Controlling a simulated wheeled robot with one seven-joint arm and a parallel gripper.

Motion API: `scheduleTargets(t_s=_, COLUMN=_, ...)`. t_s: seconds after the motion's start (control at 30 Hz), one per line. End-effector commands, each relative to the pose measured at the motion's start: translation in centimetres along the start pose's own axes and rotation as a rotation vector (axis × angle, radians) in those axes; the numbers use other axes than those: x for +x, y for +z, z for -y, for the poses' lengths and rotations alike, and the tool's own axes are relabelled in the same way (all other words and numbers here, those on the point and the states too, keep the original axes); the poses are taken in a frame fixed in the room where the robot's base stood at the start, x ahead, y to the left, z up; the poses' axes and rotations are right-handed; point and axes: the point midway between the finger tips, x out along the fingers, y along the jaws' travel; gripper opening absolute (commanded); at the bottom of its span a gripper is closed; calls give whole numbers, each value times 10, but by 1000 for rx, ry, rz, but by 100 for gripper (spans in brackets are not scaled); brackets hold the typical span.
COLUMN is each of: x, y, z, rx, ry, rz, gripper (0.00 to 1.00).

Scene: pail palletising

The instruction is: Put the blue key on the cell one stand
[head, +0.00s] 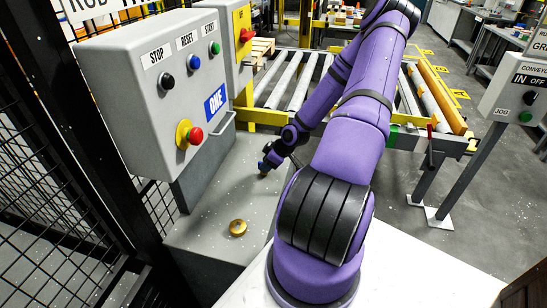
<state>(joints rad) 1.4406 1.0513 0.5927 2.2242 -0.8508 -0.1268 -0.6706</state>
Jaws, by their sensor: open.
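The cell one stand (195,238) is a grey pedestal at left centre, under the grey control box marked ONE. A small dark blue piece, which looks like the blue key (262,166), is over the far right part of the stand's top. My gripper (269,162) is right at it, its fingers open and very close to the piece. The picture is too small to tell whether the fingers touch it, or whether it rests on the top. A round brass piece (237,228) is on the near part of the stand's top.
The control box (150,85) with buttons and a red emergency stop (194,135) rises behind the stand. Black mesh fencing (60,200) is on the left. A roller conveyor (300,80) lies behind my arm. A jog button post (470,170) stands at right.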

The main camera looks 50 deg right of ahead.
Motion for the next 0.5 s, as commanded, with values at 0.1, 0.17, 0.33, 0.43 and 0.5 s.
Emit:
scheduleTargets(t_s=0.1, x=-12, y=1, z=-1, rx=4, ry=2, rz=0, gripper=40)
scheduleTargets(t_s=0.17, x=-19, y=1, z=-1, rx=4, ry=3, rz=-1, gripper=40)
scheduleTargets(t_s=0.33, x=-42, y=1, z=-1, rx=4, ry=3, rz=0, gripper=40)
scheduleTargets(t_s=0.43, x=-54, y=1, z=-1, rx=5, ry=2, rz=-1, gripper=40)
scheduleTargets(t_s=0.5, x=-63, y=1, z=0, rx=4, ry=2, rz=-1, gripper=40)
